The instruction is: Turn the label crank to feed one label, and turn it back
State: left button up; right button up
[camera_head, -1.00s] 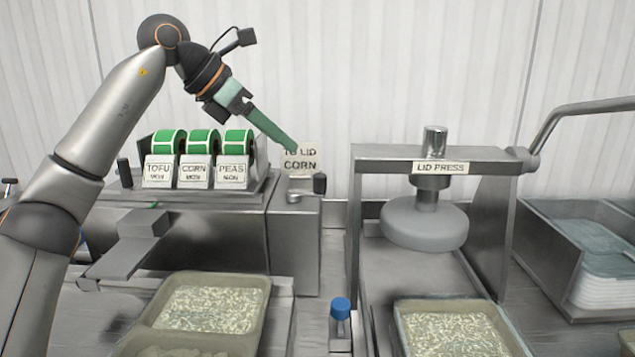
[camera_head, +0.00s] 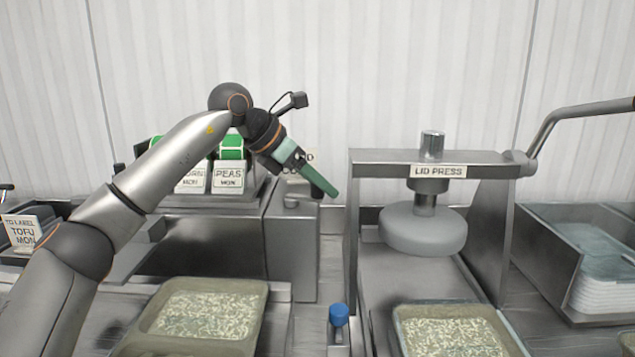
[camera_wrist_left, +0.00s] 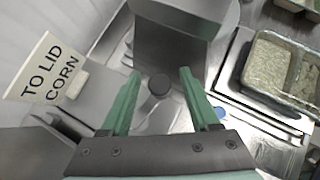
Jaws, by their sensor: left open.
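The label crank's black knob (camera_wrist_left: 158,85) shows in the left wrist view on a grey post, between my two green fingers. My left gripper (camera_wrist_left: 160,74) is open around it, with a gap on each side. In the head view the gripper (camera_head: 324,192) points down and right at the right end of the label dispenser (camera_head: 285,240) and hides the knob. My right gripper is not in view.
The lid press (camera_head: 425,228) stands just right of the dispenser. The TO LID CORN sign (camera_wrist_left: 45,75) stands close to the left gripper. A bin (camera_head: 560,260) stands at far right.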

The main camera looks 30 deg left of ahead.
pick_arm(q)
grip_shut()
dwell(0.5)
